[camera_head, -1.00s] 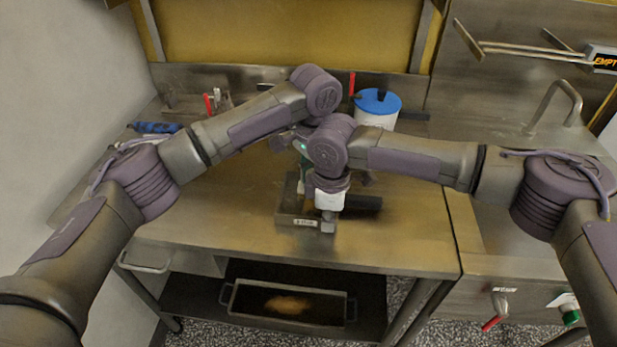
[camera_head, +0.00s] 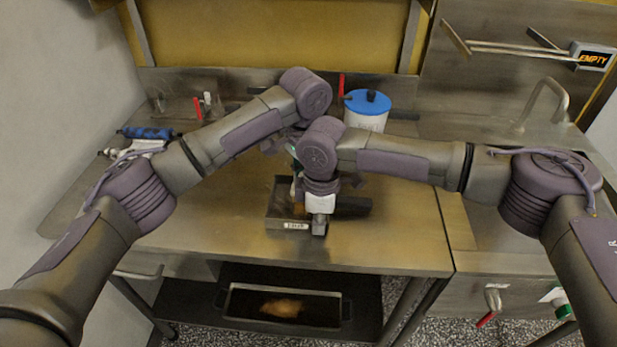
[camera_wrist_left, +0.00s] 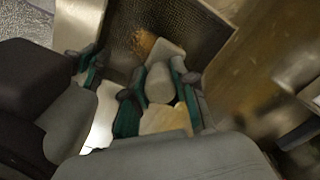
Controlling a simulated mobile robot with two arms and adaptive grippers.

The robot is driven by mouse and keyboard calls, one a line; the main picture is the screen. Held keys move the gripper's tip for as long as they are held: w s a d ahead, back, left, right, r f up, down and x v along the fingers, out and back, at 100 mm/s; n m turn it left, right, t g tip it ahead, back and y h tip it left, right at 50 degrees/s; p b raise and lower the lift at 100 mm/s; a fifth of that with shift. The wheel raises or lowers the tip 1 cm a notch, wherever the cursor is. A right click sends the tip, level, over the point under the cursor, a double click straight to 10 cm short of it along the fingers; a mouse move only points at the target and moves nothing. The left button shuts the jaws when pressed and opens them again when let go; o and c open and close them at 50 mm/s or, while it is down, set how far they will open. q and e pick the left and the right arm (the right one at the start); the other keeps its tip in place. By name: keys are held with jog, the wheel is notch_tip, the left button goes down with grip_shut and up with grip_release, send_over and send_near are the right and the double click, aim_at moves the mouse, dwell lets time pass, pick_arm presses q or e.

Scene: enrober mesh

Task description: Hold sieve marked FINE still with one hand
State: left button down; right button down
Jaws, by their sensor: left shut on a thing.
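A dark, shallow rectangular sieve (camera_head: 283,212) with a pale front label, too small to read surely, sits on the steel table. Its mesh floor (camera_wrist_left: 190,28) shows in the left wrist view, with a brown patch on it. My right gripper (camera_head: 319,226) points down at the sieve's front right corner; its fingertips are too small to tell open from shut. My left gripper (camera_wrist_left: 158,88) is over the sieve, shut on a pale block-shaped thing (camera_wrist_left: 166,121). In the head view my right wrist mostly hides the left gripper.
A white tub with a blue lid (camera_head: 367,103) stands behind. A blue-handled tool (camera_head: 146,132) lies at the back left. A tray with brown contents (camera_head: 283,306) is on the lower shelf. The table's front right (camera_head: 400,235) is clear.

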aim_at(300, 174)
pick_arm(q)
jog(key=shift+a, duration=0.55)
jog(key=shift+r, duration=3)
jog(key=shift+r, duration=0.1)
jog(key=shift+r, duration=1.35)
